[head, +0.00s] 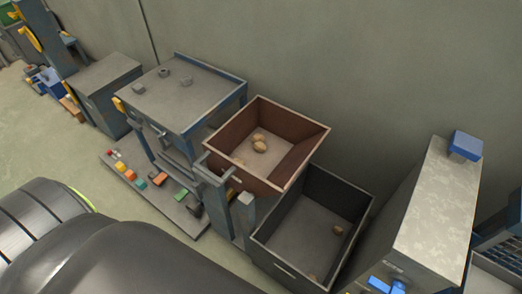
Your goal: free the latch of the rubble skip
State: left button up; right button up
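A brown open-topped box (305,158), which looks like the rubble skip, stands raised on a blue-grey frame (245,212) in the middle of the head view. A few tan lumps (260,146) lie on its floor. A grey bar (216,172) runs along its near left side, with a small yellow piece (238,162) close by. I cannot tell which part is the latch or whether it is engaged. Neither of my grippers is in view.
A dark open bin (262,240) with small brown pieces stands below and right of the skip. A grey-topped table (205,90) is to the left, with a low board (190,222) of coloured blocks before it. A tall cabinet (432,205) stands right. Open floor (50,150) lies left.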

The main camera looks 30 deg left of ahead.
aim_at(198, 188)
jog(key=u, duration=1.65)
jog(key=k+j+z, duration=0.15)
jog(key=z, duration=0.15)
jog(key=k+j+z, duration=0.15)
jog(key=z, duration=0.15)
